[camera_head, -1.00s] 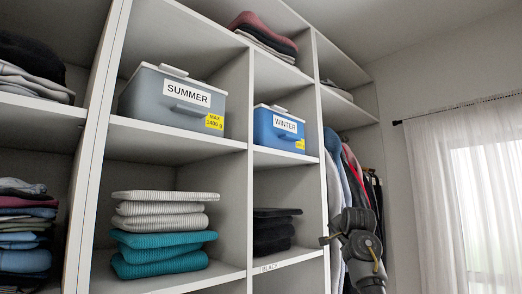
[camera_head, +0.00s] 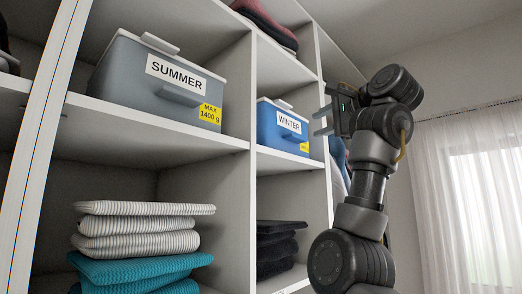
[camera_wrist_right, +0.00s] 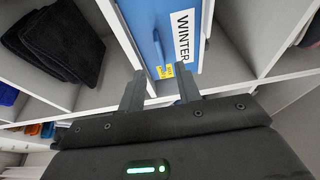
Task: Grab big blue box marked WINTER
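The blue WINTER box (camera_head: 267,127) sits on a shelf in the narrow middle column, with a pale lid, a white label and a yellow sticker. My right gripper (camera_head: 321,122) is raised just right of the box in the head view, its fingers pointing toward the shelving. In the right wrist view, the box (camera_wrist_right: 146,20) is straight ahead, its front handle showing beside the label. There the open, empty fingers of the right gripper (camera_wrist_right: 160,88) show below the box, apart from each other. Contact with the box cannot be seen. My left gripper is not in view.
A larger grey SUMMER box (camera_head: 130,85) stands in the wider cubby to the left. White uprights and shelf boards (camera_head: 290,163) bound the WINTER cubby. Folded dark clothes (camera_head: 275,245) lie in the cubby below, and striped and teal stacks (camera_head: 140,225) lie lower left.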

